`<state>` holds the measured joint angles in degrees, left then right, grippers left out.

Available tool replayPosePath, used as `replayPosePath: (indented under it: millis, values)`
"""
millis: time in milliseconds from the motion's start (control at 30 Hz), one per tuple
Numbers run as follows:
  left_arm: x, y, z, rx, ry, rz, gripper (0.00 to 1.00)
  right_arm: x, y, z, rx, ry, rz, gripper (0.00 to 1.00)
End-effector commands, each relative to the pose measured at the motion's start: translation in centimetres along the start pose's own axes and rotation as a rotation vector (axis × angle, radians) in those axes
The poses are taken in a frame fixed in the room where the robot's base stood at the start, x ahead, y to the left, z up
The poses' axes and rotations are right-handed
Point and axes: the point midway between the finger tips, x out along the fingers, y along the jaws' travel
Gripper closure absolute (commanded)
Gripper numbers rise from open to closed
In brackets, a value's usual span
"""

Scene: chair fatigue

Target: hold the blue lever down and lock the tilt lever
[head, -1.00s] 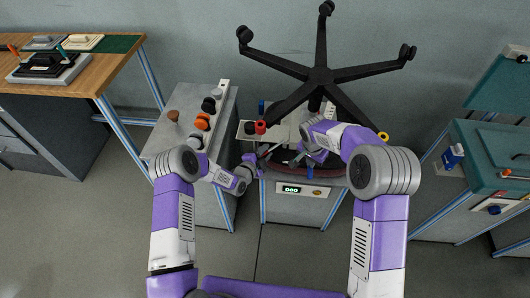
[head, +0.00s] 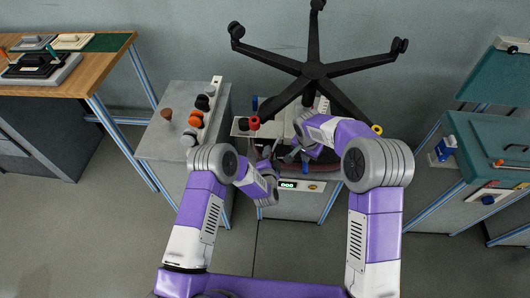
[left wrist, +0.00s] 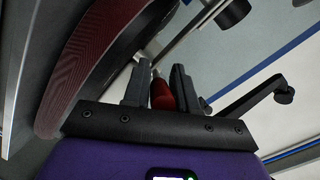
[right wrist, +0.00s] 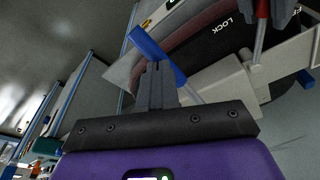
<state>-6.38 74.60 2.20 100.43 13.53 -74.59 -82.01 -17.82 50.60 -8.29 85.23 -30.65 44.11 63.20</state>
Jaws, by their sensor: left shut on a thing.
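An upside-down office chair's black five-armed base (head: 316,70) stands above its dark red seat (left wrist: 95,50) on a bench. My left gripper (left wrist: 160,85) is shut on the red tilt lever (left wrist: 161,97), which shows between its fingers. The red lever also shows at the top of the right wrist view (right wrist: 259,40), near the word LOCK on a black plate. The blue lever (right wrist: 154,50) slants across the tips of my right gripper (right wrist: 158,70). Its fingers are together and lie against or just beside the lever; exact contact is unclear. In the head view my arms partly hide both levers.
A grey bench (head: 168,140) with several knobs stands left of the chair. A wooden-top table (head: 95,62) is further left, and a teal-topped cabinet (head: 490,150) is on the right.

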Motion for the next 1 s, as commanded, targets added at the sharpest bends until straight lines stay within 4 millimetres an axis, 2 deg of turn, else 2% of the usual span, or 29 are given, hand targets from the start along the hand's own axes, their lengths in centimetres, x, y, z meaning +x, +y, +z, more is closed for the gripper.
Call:
replayPosePath:
  millis: [33, 267, 800, 833, 867, 1000]
  values:
    - [0.0, 0.02, -0.65, -0.005, -0.013, -0.019, 1.0, 0.34, 0.22, 0.02, 0.001, -0.002, 0.005, 1.0]
    - [-0.22, 0.38, -1.28, -0.025, -0.086, -0.066, 1.0, 0.34, 0.22, 0.04, 0.001, -0.002, 0.005, 1.0]
    - [-0.36, 0.48, -1.43, -0.033, -0.112, -0.082, 1.0, 0.33, 0.21, 0.03, 0.0, -0.002, 0.005, 1.0]
    - [-0.36, 0.48, -1.44, -0.033, -0.112, -0.082, 0.72, 0.33, 0.21, 0.03, 0.0, -0.002, 0.005, 1.0]
    - [-0.35, 0.48, -1.44, -0.033, -0.112, -0.082, 0.67, 0.33, 0.21, 0.03, 0.0, -0.002, 0.005, 1.0]
    - [-0.39, 0.57, -1.34, -0.032, -0.114, -0.08, 0.66, 0.33, 0.21, 0.03, 0.0, -0.002, 0.005, 1.0]
